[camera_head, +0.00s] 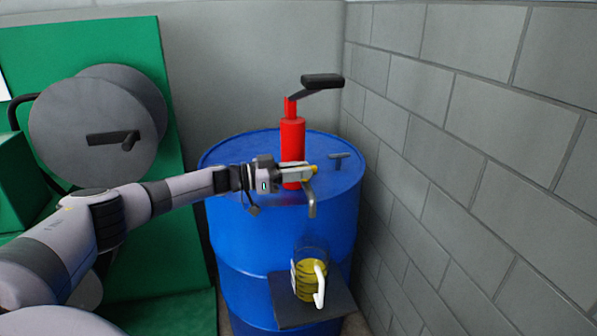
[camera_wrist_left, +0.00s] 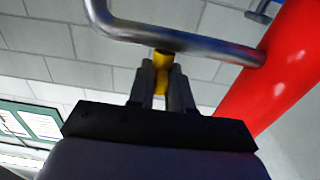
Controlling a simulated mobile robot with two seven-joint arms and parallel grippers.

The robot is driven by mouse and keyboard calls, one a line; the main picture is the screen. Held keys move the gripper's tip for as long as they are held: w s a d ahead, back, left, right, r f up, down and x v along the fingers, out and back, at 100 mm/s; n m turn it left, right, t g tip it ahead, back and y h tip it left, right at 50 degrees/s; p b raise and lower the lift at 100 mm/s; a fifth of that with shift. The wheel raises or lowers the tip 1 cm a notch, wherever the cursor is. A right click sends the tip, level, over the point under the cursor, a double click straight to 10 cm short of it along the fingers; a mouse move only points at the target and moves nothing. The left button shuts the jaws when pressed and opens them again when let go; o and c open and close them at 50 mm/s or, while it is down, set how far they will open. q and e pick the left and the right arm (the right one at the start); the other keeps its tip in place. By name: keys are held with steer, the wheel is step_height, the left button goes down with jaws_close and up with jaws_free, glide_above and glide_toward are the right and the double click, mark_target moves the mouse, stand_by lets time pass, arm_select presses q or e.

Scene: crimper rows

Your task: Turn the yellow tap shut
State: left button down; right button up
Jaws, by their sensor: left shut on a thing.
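The yellow tap (camera_head: 313,169) sits on the metal spout (camera_head: 311,198) that comes out of the red pump (camera_head: 292,141). My left gripper (camera_head: 306,170) is at the tap, beside the red pump body. In the left wrist view the fingers (camera_wrist_left: 161,85) are shut on the yellow tap (camera_wrist_left: 163,60), just below the grey spout pipe (camera_wrist_left: 185,40). The fingers hide part of the tap. A clear jug (camera_head: 308,277) with yellow liquid and a white handle stands under the spout. My right gripper is not in view.
The pump stands on a blue drum (camera_head: 268,240). The jug rests on a dark shelf (camera_head: 333,303) at the drum's front. A small T-shaped grey part (camera_head: 339,156) is on the drum top. A block wall (camera_head: 470,150) is close on the right; green machinery (camera_head: 150,230) is on the left.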

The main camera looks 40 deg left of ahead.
arm_select(q)
steer(key=c, duration=1.1)
jaws_free()
steer(key=shift+f, duration=0.1)
steer(key=shift+b+v, duration=0.3)
steer(key=shift+v, duration=3.25)
